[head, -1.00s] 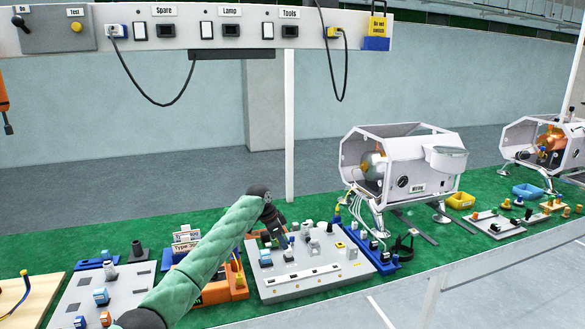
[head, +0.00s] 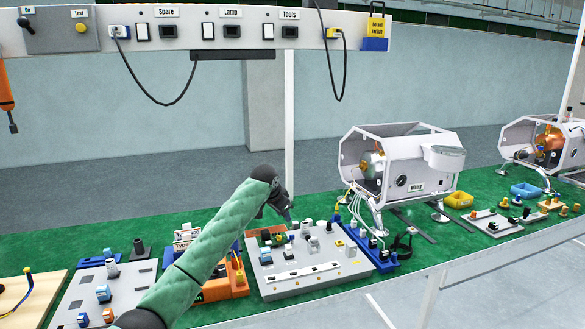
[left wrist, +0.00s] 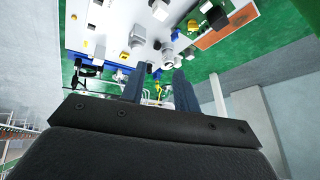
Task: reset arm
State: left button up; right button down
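My left arm, in a green padded sleeve, comes in from the lower left in the head view. Its black left gripper (head: 284,209) hangs over the back edge of the light grey board (head: 300,283), which carries several small connectors and parts. In the left wrist view the two dark fingers of the left gripper (left wrist: 160,86) stand apart with nothing held between them. The board also shows beyond the fingertips in that view (left wrist: 112,22). My right gripper is in neither view.
An orange holder (head: 239,284) stands just left of the board, partly behind my arm. Another grey board (head: 128,287) lies at the left. A switch panel (head: 190,50) with hanging cables is above.

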pick_arm(q)
notch_tip(320, 180, up, 6)
jog(key=s+n+t, duration=0.1)
jog(key=s+t, duration=0.1)
jog(key=s+f+n+t, duration=0.2)
jog(key=s, duration=0.2)
jog(key=s+a+f+n+g+y, duration=0.15)
jog(key=s+a+f, duration=0.25)
jog(key=s+f, duration=1.15)
jog(key=s+a+f+n+g, duration=0.2)
jog(key=s+a+f, duration=0.2)
jog(key=s+f, duration=1.15)
jog(key=s+a+f+n+g+y, duration=0.15)
jog(key=s+a+f, duration=0.35)
jog(key=s+f, duration=1)
jog(key=s+f+g+h, duration=0.1)
jog(key=s+f+g, duration=0.2)
jog(key=s, duration=1.4)
notch_tip(320, 180, down, 4)
jog(key=shift+s+d+r, duration=0.1)
jog(key=shift+s+d, duration=0.15)
jog(key=shift+d, duration=0.05)
